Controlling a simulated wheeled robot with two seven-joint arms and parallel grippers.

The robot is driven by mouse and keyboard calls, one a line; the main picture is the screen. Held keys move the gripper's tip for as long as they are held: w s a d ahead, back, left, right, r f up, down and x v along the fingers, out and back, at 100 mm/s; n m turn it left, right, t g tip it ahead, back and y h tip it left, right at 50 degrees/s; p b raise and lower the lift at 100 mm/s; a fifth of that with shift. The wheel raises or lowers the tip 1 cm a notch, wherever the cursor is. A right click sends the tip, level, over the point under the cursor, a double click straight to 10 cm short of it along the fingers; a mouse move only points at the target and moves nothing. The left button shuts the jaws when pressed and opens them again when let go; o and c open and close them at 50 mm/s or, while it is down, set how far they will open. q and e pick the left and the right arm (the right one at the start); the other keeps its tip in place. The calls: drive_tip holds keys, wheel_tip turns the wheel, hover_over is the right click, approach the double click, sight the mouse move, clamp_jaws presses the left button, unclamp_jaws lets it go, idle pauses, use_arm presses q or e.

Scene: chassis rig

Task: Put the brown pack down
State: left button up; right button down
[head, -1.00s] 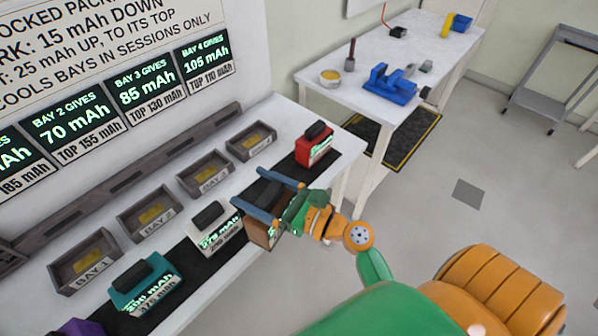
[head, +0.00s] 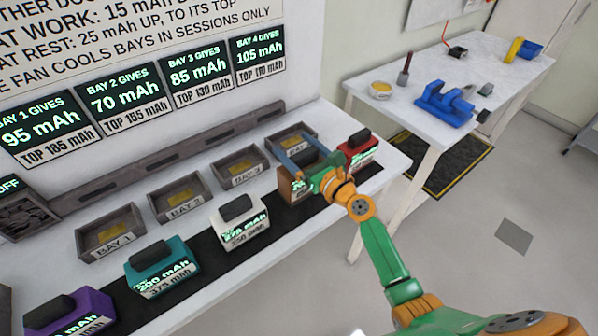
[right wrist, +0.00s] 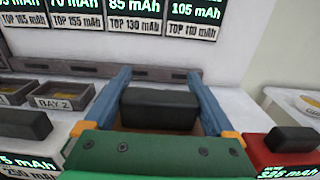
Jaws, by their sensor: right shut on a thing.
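The brown pack (head: 285,188) with a dark top handle is in my right gripper (head: 300,155), at the black strip (head: 268,238) between the white pack (head: 240,225) and the red pack (head: 358,153). The right gripper is shut on it, its blue fingers on either side of the dark handle. In the right wrist view, the handle (right wrist: 158,108) sits between the fingers and most of the brown body is hidden by my gripper. I cannot tell whether the pack's underside touches the strip. My left gripper is not in view.
A teal pack (head: 162,270) and a purple pack (head: 68,312) stand further left on the strip. Open bay trays, including Bay 1 (head: 110,232) and Bay 3 (head: 240,172), line the bench behind. A white table (head: 405,85) with a blue vise (head: 445,105) stands at the right.

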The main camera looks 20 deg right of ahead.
use_arm(q)
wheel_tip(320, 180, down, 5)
drive_tip(key=b, duration=0.3)
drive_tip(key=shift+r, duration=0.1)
use_arm(e)
drive_tip(key=f, duration=0.1)
drive_tip(key=w+f, duration=0.1)
drive_tip(key=f, duration=0.1)
drive_tip(key=d+f, duration=0.1)
drive_tip(key=f, duration=0.1)
drive_tip(key=shift+w, duration=0.15)
drive_tip(key=shift+a+f+b, duration=0.1)
drive_tip(key=shift+b, duration=0.25)
unclamp_jaws()
drive_tip(key=v, duration=1.2)
